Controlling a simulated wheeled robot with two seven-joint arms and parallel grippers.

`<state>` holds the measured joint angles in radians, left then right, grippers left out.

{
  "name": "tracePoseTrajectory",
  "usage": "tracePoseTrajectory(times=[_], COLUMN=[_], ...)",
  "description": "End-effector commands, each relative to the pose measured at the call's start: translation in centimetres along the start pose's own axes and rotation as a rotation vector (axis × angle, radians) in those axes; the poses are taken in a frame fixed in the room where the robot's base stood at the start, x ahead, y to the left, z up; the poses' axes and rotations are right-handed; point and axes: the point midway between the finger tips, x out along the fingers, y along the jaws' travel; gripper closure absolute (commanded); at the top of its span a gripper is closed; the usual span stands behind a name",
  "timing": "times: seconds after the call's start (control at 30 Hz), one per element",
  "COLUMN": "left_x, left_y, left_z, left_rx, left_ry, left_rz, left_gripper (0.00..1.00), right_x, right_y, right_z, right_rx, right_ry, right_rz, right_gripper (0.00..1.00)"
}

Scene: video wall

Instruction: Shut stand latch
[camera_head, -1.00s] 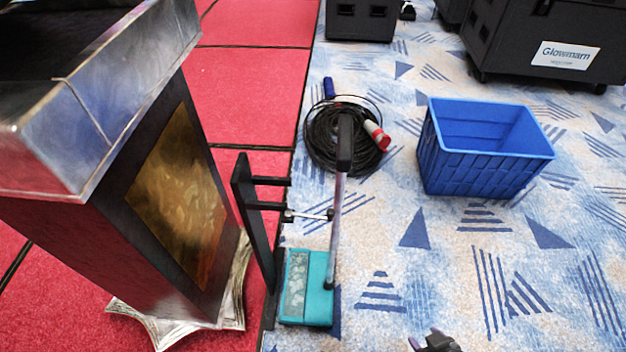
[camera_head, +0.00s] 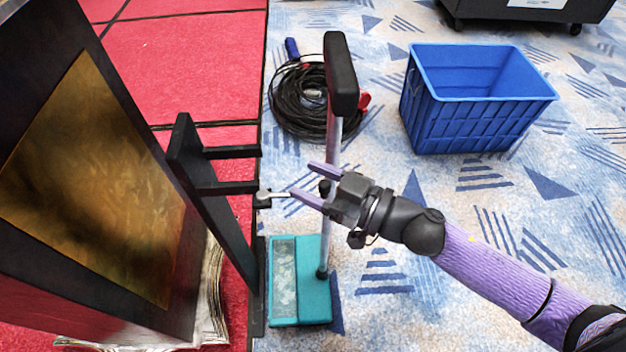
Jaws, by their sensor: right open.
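A black upright stand (camera_head: 212,220) with two horizontal arms stands left of centre. A small latch (camera_head: 262,198) with a pale rod projects from its side toward a grey pole (camera_head: 326,240). The pole has a black grip on top and rises from a teal base (camera_head: 300,283). My right gripper (camera_head: 302,178) reaches in from the right with its jaws apart and nothing visibly held. Its fingertips point left, close to the rod and overlapping the pole in the picture. I cannot tell whether they touch. The gripper partly hides the rod and pole. My left gripper is out of view.
A lectern with a gold panel (camera_head: 95,180) fills the left side. A coiled black cable (camera_head: 297,105) lies behind the pole. A blue crate (camera_head: 475,125) stands at the back right, with a black case (camera_head: 540,8) beyond. The patterned carpet at right is mostly clear.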

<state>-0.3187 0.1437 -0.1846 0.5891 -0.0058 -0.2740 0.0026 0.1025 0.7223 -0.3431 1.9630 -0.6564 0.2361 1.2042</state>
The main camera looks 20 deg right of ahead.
Motion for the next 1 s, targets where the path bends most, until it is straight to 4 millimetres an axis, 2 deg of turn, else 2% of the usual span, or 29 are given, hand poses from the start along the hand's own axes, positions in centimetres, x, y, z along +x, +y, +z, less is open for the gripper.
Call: tracePoseTrajectory(times=[0.2, 0.5, 1.0], left_x=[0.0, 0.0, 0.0], left_y=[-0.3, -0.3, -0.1], left_z=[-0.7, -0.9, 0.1], left_rx=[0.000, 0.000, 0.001], left_ry=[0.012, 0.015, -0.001], left_rz=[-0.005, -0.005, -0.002], left_gripper=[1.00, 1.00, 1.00], right_x=[0.1, 0.0, 0.0], right_y=[0.0, 0.0, 0.0], right_z=[0.0, 0.0, 0.1], right_rx=[0.000, 0.001, 0.001], right_ry=[0.000, -0.001, -0.001], right_rz=[0.001, 0.001, 0.000], right_gripper=[0.37, 1.00, 1.00])
